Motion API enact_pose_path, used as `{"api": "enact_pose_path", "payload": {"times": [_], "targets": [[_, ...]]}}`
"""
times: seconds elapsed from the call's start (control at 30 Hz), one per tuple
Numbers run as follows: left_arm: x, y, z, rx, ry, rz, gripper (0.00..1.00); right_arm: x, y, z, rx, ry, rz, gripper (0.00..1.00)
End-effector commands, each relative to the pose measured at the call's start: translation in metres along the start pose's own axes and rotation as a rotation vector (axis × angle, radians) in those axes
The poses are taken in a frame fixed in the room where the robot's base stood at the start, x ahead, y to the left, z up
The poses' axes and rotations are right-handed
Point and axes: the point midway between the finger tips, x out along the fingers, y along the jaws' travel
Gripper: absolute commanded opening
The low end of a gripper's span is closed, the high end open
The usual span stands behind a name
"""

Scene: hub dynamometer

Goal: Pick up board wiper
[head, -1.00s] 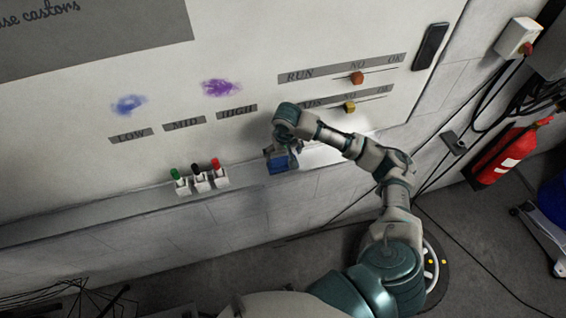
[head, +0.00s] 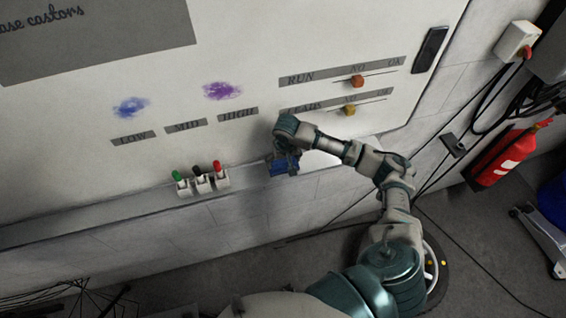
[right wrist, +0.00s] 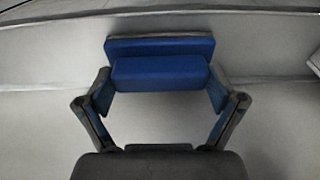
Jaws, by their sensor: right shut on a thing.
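The board wiper is a blue block (right wrist: 160,72) with a thin pale layer along its far edge in the right wrist view. It shows as a small blue patch (head: 284,168) by the whiteboard's lower ledge in the head view, partly covered by my right gripper (head: 285,158). In the right wrist view my right gripper (right wrist: 160,88) has one finger at each short end of the wiper and is shut on it. I cannot tell whether the wiper touches the ledge. My left gripper is not in view.
Marker holders (head: 201,182) with green, black and red markers stand left of the wiper on the ledge (head: 130,207). The whiteboard (head: 70,130) rises behind, with blue and purple smudges. A black object (head: 430,49) is on its upper right. A fire extinguisher (head: 497,158) hangs at right.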

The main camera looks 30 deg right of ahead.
Motion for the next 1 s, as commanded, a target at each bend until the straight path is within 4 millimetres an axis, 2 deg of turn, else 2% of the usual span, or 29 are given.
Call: {"api": "enact_pose_path", "payload": {"times": [0.17, 0.37, 0.57, 0.8, 1.0], "targets": [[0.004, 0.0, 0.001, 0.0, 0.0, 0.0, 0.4, -0.012, 0.0, -0.003, 0.0, 0.005, -0.002, 0.57], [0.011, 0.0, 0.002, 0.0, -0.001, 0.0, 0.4, -0.035, -0.001, -0.002, -0.003, 0.003, 0.0, 0.57], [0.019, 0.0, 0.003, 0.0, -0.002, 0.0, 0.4, -0.044, -0.007, 0.044, -0.006, 0.002, 0.0, 0.57], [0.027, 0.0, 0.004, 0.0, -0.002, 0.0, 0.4, -0.06, -0.015, 0.108, -0.006, 0.002, -0.001, 0.57], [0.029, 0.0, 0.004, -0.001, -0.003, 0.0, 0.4, -0.069, -0.018, 0.139, -0.002, 0.001, -0.001, 0.57]]}}
